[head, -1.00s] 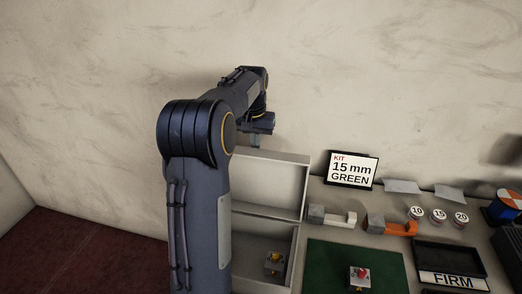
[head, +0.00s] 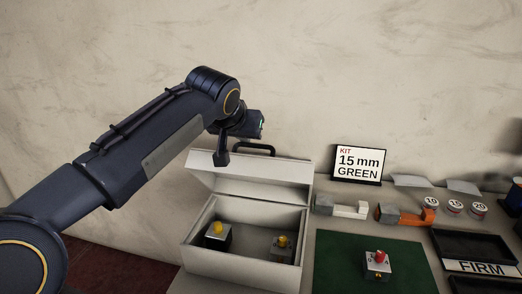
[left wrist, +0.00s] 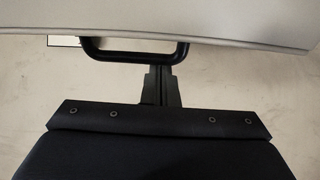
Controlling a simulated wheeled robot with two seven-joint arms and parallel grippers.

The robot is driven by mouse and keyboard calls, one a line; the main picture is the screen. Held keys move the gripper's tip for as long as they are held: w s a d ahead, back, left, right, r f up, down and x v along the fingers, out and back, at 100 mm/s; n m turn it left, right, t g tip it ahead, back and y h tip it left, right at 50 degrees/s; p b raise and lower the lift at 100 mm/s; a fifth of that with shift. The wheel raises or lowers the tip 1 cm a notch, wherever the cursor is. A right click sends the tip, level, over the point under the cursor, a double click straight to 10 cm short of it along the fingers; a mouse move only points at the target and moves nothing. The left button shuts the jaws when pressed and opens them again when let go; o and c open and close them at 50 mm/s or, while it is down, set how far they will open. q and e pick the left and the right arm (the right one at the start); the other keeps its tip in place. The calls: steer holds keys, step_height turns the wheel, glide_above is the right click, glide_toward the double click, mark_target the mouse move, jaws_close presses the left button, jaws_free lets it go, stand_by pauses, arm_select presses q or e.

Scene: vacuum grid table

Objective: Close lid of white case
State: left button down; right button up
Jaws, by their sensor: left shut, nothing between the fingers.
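The white case (head: 245,270) stands open at the left of the table, with its lid (head: 265,190) raised at an angle over the back. A black handle (head: 255,149) shows at the lid's upper edge, and it also shows in the left wrist view (left wrist: 135,58). Two grey blocks with yellow knobs (head: 216,236) (head: 282,246) sit inside the case. My left gripper (head: 222,161) is shut and empty, pointing down by the lid's upper left edge. In the left wrist view its fingers (left wrist: 161,78) lie close to the handle; contact cannot be told. My right gripper is not in view.
Right of the case are a green mat (head: 345,265) with a red-knobbed block (head: 377,264), a grey clamp (head: 340,206), an orange clamp (head: 405,214), a black tray (head: 470,244) and a kit sign (head: 357,164). The wall rises close behind.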

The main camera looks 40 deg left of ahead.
mark_target(234, 167)
arm_select(q)
steer(key=s+d+f+t+b, duration=0.1)
steer(key=s+b, duration=0.1)
steer(key=b, duration=0.2)
steer(key=s+d+f+t+y+b, duration=0.1)
steer(key=s+b, duration=0.1)
steer(key=b, duration=0.2)
steer(key=s+d+f+t+y+b, duration=0.1)
steer(key=s+f+b, duration=0.1)
steer(key=b, duration=0.2)
steer(key=shift+s+d+f+t, duration=0.1)
steer(key=shift+s+d+t, duration=0.05)
steer(key=shift+t, duration=0.15)
steer(key=s+d+f+t+y+b, duration=0.1)
steer(key=s+d+f+b, duration=0.3)
steer(key=b, duration=1.1)
steer(key=s+f+t, duration=0.1)
steer(key=s+f, duration=0.2)
steer(key=shift+f+t+y+b, duration=0.35)
steer(key=shift+t+y, duration=0.05)
